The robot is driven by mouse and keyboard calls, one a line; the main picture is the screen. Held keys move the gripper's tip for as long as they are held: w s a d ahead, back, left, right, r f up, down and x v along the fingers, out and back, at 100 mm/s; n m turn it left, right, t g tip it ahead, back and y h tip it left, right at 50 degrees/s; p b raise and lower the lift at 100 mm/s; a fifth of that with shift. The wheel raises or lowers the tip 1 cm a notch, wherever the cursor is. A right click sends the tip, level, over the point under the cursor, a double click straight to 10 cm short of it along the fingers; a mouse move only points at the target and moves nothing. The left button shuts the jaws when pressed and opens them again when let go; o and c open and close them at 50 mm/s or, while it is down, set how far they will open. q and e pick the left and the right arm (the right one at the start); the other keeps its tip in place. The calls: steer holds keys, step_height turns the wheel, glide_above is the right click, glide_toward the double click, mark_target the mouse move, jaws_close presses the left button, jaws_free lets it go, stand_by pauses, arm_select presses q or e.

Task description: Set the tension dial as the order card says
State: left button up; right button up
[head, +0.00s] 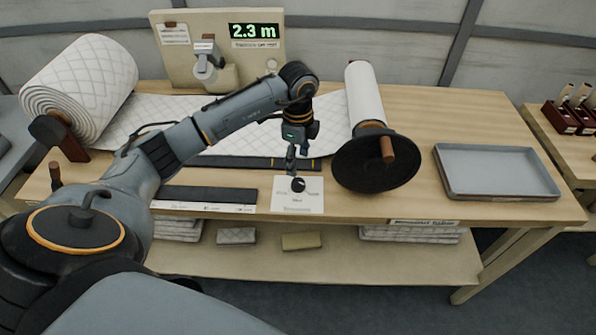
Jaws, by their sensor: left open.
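The tension dial is a small black knob (298,185) on a white plate (312,203) at the table's front edge. The plate's markings are too small to read, so I cannot tell the setting. My left gripper (293,171) points down just above the knob and is open. I cannot tell whether its fingers touch the knob or stand around it. A white card with small print (174,33) is on the upright board at the back; I cannot tell whether it is the order card. My right gripper is out of view.
A quilted wadding roll (82,85) stands at the left, its sheet running across the table (440,115). A white roll with a black disc and brown handle (377,162) is right of the dial. A grey tray (495,172) lies further right. A green display (254,31) reads 2.3 m.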

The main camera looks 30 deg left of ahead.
arm_select(q)
steer(key=shift+r, duration=1.8)
